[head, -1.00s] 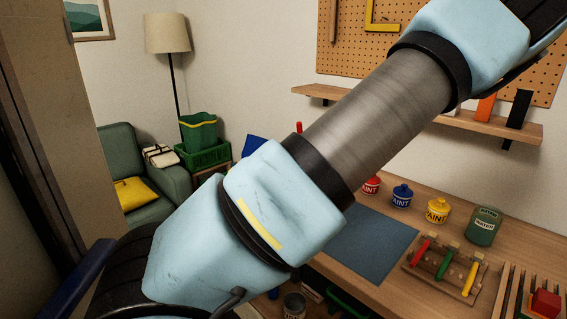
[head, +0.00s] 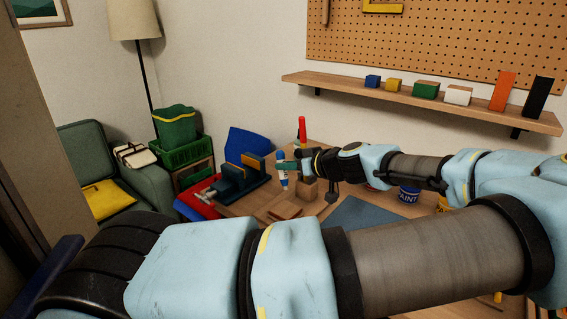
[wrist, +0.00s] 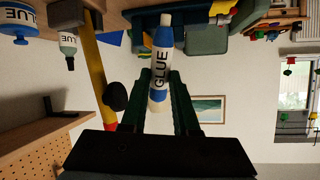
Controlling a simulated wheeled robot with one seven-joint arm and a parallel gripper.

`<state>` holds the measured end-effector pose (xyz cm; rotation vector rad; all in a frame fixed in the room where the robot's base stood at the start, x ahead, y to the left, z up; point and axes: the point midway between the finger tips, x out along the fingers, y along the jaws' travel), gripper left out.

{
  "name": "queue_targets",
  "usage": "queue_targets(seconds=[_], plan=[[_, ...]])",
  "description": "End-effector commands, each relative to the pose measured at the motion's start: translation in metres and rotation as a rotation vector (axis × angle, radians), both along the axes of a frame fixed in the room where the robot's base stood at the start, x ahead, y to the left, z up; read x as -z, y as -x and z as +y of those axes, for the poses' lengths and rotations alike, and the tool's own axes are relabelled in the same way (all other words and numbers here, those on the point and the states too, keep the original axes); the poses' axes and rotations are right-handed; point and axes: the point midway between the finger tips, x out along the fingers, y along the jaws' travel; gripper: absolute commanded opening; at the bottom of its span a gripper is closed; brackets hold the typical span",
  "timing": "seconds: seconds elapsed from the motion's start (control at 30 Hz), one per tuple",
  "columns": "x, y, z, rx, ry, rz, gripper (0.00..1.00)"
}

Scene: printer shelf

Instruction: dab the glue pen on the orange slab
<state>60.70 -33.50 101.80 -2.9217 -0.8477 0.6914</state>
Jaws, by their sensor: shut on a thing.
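My gripper (head: 284,166) is shut on the glue pen (head: 282,179), a white tube with blue ends, held upright above the far left of the table. The wrist view shows the pen (wrist: 161,62) between my gripper's two dark green fingers (wrist: 161,84), with its GLUE label facing the camera. An orange slab (head: 502,91) stands upright on the wall shelf, left of a black one. A smaller orange piece (head: 255,162) shows at the dark blue rack (head: 236,187), just left of the pen. The pen and that piece look apart.
A flat brown piece (head: 285,212) and a blue-grey mat (head: 359,212) lie on the table. My arm hides much of the table's right side.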

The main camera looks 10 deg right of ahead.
Motion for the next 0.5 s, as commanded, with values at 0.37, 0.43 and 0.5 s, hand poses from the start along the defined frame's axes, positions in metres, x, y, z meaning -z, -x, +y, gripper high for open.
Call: queue_targets(seconds=[0.37, 0.43, 0.5], plan=[[0.036, 0.0, 0.001, -0.001, -0.002, 0.002, 0.0], [0.044, 0.0, 0.001, -0.002, -0.001, 0.002, 0.0], [0.05, 0.0, 0.001, -0.001, -0.002, 0.002, 0.0]])
